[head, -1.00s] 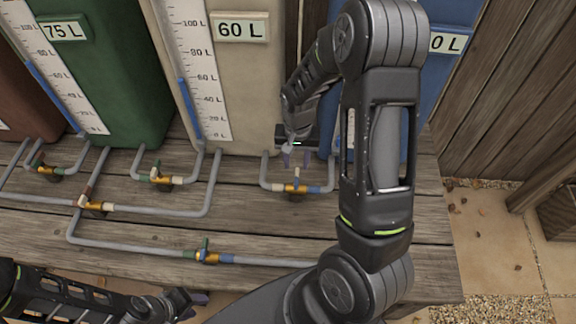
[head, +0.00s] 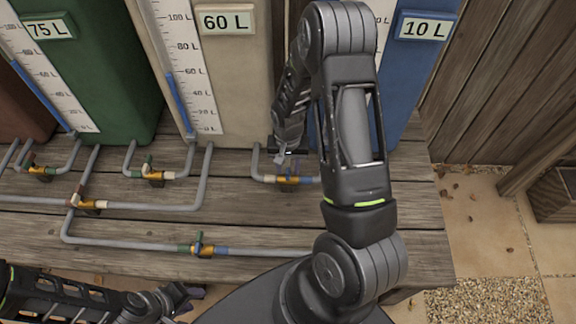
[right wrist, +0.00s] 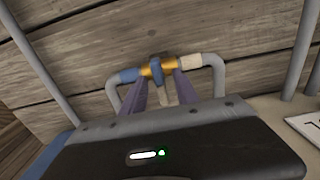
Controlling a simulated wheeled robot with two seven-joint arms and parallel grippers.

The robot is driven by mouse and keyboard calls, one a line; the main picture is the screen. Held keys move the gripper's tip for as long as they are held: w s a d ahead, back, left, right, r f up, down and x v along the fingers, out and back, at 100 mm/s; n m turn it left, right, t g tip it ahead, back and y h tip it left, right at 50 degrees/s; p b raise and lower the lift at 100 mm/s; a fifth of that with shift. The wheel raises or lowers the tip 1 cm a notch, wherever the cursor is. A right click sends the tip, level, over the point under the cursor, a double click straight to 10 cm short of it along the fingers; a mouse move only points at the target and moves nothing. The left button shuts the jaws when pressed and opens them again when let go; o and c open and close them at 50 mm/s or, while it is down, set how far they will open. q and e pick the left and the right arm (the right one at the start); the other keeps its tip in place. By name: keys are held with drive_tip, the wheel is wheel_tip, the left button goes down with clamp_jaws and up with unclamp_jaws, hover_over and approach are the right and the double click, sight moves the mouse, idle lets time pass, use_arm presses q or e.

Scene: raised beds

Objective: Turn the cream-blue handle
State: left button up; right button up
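The cream-blue valve (head: 288,180) sits on the short grey pipe between the cream 60 L tank (head: 240,100) and the blue 10 L tank (head: 405,75). In the right wrist view its brass body (right wrist: 147,70) has a blue band on the left and a cream band on the right. Its handle (right wrist: 164,93) points toward my gripper. My right gripper (right wrist: 159,76) is open, with one purple finger on each side of the handle. Contact is not clear. In the head view the wrist partly hides the handle. My left gripper (head: 190,298) is low at the left; its opening is unclear.
Other valves stand on the pipes, among them a green-blue one (head: 202,248) on the front pipe, a green-cream one (head: 153,173) and a red-cream one (head: 88,203). The green 75 L tank (head: 100,80) is at the left. The wooden deck (head: 400,215) is bare at the right.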

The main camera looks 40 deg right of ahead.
drive_tip(key=shift+c, duration=0.2)
clamp_jaws()
idle(0.5)
